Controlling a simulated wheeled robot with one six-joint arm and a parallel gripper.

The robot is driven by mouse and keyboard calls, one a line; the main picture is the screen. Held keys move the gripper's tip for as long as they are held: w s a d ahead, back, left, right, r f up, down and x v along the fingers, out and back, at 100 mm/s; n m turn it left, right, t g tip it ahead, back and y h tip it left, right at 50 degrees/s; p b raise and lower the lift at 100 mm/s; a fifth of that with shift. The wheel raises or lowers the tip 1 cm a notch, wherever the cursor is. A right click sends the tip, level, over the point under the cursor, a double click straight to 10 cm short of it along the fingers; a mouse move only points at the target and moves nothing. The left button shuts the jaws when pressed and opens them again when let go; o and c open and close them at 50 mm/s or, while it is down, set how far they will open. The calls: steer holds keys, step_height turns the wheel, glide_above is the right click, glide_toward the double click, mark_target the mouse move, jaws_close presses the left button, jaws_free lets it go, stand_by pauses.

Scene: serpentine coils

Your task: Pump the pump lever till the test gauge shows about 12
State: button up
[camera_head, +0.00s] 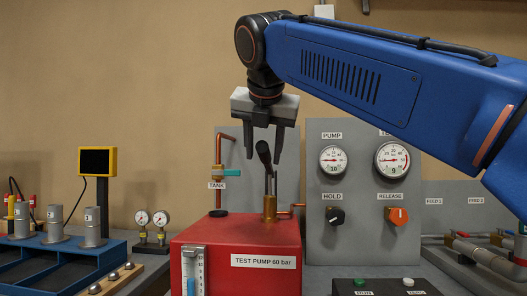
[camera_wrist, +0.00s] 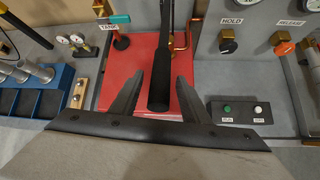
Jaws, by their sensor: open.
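The pump lever (camera_head: 264,152) has a black grip and rises from a brass fitting (camera_head: 269,207) on the red test pump (camera_head: 240,232). My gripper (camera_head: 263,155) points down with its two fingers apart, over the lever's top. In the wrist view the lever's black grip (camera_wrist: 160,80) lies between the open fingers (camera_wrist: 158,75); contact cannot be told. The test gauge (camera_head: 392,160) reads 9, its label partly hidden by my blue arm. The pump gauge (camera_head: 333,160) reads 10.
Below the gauges are the black HOLD knob (camera_head: 335,215) and the orange RELEASE knob (camera_head: 397,215). A box with a green and a white button (camera_head: 385,287) sits front right. A sight tube (camera_head: 192,270) stands at the pump's front. A blue rack (camera_head: 60,262) is left.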

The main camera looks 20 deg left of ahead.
steer(key=shift+c, duration=0.4)
jaws_close()
steer(key=shift+f, duration=0.2)
step_height(320, 180, down, 8)
steer(key=t+y, duration=0.1)
steer(key=t, duration=0.2)
steer(key=shift+s+d, duration=0.15)
steer(key=shift+s, duration=0.3)
steer(key=shift+o, duration=0.4)
jaws_free()
steer(key=shift+r, duration=0.1)
